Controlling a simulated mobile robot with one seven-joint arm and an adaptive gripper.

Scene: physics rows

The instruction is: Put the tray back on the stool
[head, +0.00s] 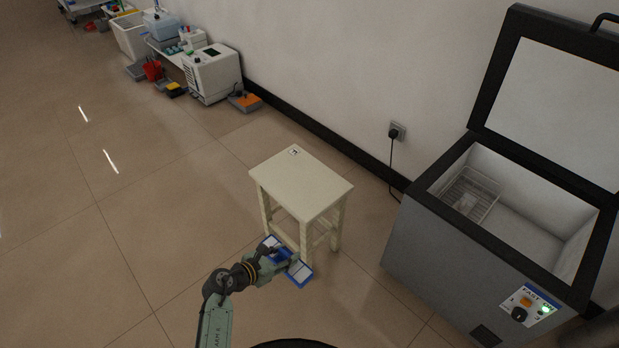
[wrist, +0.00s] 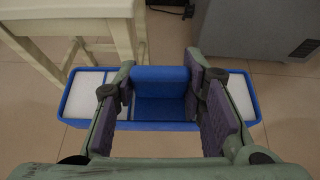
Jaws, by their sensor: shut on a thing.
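A cream wooden stool (head: 302,182) stands on the floor in the middle of the head view, its top bare except for a small marked label. In the wrist view part of the stool (wrist: 70,28) shows at upper left. A blue tray (head: 299,275) with white contents on both sides is low in front of the stool; it also shows in the wrist view (wrist: 160,73). My gripper (wrist: 164,95) is shut on the tray's middle part, a finger on each side. In the head view my gripper (head: 282,258) partly hides the tray. Whether the tray touches the floor I cannot tell.
A grey chest freezer (head: 440,245) with its lid up stands at the right, a wire basket (head: 470,195) inside. A wall socket with a plugged cord (head: 394,140) is behind the stool. Equipment (head: 210,72) lines the wall at the back left. The floor at the left is clear.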

